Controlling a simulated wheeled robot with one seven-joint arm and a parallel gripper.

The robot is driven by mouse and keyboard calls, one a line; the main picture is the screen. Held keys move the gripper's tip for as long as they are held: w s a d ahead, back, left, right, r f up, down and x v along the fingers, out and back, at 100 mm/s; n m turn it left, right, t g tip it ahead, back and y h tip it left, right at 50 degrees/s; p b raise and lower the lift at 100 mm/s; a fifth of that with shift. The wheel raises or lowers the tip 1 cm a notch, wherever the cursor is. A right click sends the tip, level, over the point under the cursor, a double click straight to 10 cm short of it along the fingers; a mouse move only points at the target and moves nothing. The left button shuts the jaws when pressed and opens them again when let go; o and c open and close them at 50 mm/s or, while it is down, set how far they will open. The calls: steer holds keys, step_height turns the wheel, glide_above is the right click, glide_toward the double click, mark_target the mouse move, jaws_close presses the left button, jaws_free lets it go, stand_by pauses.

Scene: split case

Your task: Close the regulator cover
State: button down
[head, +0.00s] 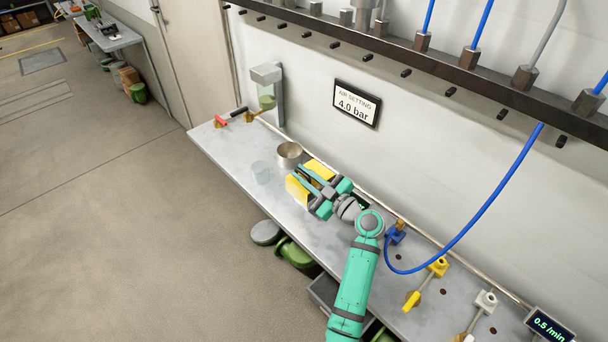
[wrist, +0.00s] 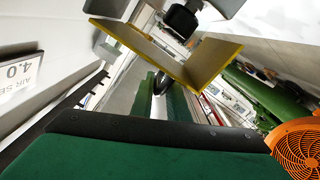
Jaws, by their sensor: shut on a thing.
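The regulator cover (head: 296,191) is a yellow, boxy piece on the grey bench, partly hidden by my gripper. In the wrist view the yellow cover (wrist: 150,50) shows as an angled panel with a bent side, standing open and tilted. My gripper (head: 310,180) is at the cover, its fingers shut on part of it. The exact grip point is hidden, and I cannot see what lies under the cover.
A blue hose (head: 480,212) hangs down to the bench at right. Yellow valve (head: 411,300) and sign (head: 356,104) are nearby. Open floor lies at left.

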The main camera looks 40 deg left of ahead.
steer(key=c, duration=1.8)
jaws_free()
steer(key=shift+w+d, duration=0.2)
steer(key=shift+w, duration=0.2)
steer(key=shift+c, duration=0.2)
steer(key=shift+s, duration=0.15)
steer(key=shift+a, duration=0.1)
steer(key=shift+s, duration=0.1)
steer(key=d, duration=1.1)
steer(key=shift+s, duration=0.35)
steer(key=shift+a, duration=0.1)
